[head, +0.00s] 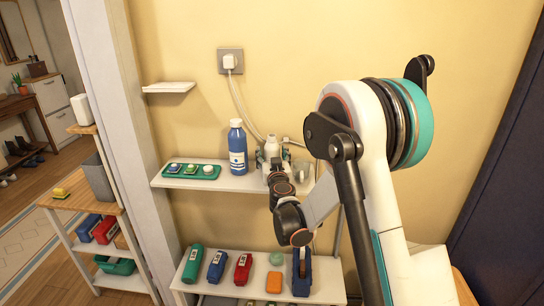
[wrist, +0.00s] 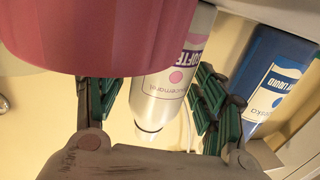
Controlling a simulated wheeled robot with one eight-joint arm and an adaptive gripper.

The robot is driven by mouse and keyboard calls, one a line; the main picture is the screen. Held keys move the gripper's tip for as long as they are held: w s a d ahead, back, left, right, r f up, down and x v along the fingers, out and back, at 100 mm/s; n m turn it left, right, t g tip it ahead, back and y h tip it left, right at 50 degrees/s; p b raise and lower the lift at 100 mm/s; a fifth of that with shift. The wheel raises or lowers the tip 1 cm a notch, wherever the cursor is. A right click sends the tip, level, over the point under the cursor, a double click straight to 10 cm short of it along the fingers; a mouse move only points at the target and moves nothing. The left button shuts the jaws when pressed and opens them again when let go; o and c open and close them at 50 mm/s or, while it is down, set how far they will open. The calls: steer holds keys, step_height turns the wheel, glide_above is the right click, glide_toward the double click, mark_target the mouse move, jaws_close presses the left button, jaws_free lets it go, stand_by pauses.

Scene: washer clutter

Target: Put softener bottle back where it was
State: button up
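The softener bottle (head: 271,148) is white with a pale cap. It appears to stand upright on the middle shelf (head: 230,184), right of a blue bottle (head: 238,150); its base is hidden by my wrist. In the wrist view the softener bottle (wrist: 165,90) appears upside down, with part of its purple lettering visible. My gripper (head: 272,158) reaches in from the front, with a dark green finger on each side of the bottle. In the wrist view my gripper (wrist: 155,105) is open, with gaps between the fingers and the bottle.
A large pink object (wrist: 85,35) is close to the wrist camera and covers part of the bottle. The blue bottle (wrist: 272,85) is near the right finger. A green tray (head: 192,171) with small items lies left.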

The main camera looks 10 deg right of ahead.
steer(key=shift+r, duration=0.15)
steer(key=shift+s, duration=0.3)
steer(key=s+a+p, duration=0.1)
steer(key=s+p, duration=0.1)
steer(key=s, duration=0.9)
steer(key=s+d+r+m+g+h, duration=0.25)
steer(key=s+d+r+g, duration=0.25)
steer(key=s+d+r, duration=0.5)
steer(key=s+a+f+n+g+y, duration=0.1)
steer(key=s+a+g, duration=0.1)
steer(key=s, duration=0.6)
steer(key=s+a+f+n+g+y, duration=0.1)
steer(key=s+a, duration=0.3)
steer(key=s, duration=0.5)
steer(key=s+a+f+n+g+y, duration=0.2)
steer(key=s+a+f, duration=0.1)
steer(key=s, duration=0.5)
steer(key=shift+s+f+g+y, duration=0.2)
steer(key=shift+s+g+y, duration=0.1)
steer(key=shift+g+y, duration=0.1)
